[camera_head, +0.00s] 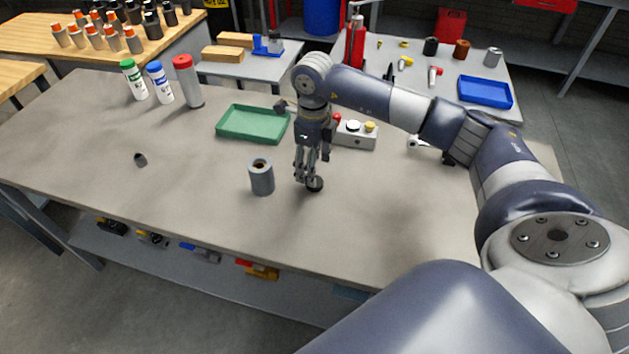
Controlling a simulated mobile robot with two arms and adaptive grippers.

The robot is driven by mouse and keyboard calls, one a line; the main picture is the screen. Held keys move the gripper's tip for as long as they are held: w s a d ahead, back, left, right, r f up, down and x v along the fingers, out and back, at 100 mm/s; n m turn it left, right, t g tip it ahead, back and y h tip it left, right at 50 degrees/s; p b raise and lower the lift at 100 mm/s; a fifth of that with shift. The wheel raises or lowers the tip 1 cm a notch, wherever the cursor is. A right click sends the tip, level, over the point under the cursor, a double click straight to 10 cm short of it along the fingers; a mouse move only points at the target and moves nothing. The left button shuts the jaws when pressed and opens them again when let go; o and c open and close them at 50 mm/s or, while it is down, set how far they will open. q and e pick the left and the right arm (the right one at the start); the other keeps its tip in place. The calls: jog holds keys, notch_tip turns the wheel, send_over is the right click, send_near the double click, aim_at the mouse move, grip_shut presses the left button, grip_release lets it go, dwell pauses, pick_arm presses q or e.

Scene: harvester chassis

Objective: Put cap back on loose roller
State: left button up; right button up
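The loose roller (262,178) is a grey cylinder standing upright on the workbench near its middle, with its top open and a brownish inside. A small dark round piece (315,185), which looks like the cap, is at the bench just right of the roller. My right gripper (312,178) points straight down over this piece, with its fingertips at it. I cannot tell whether the fingers grip it or only stand around it. My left gripper is not in view.
A green tray (252,124) lies behind the roller. A grey button box (355,133) stands behind my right gripper. Green-, blue- and red-topped containers (187,82) stand at the back left. The bench's front left is clear.

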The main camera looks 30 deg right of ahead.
jog(key=shift+f, duration=0.4)
jog(key=shift+f+p, duration=0.35)
jog(key=shift+f, duration=0.05)
jog(key=f, duration=0.1)
jog(key=f+p, duration=0.1)
jog(key=f, duration=0.1)
jog(key=shift+w+d+f, duration=0.1)
jog(key=shift+d+f, duration=0.1)
jog(key=shift+f, duration=0.5)
jog(key=c, duration=0.8)
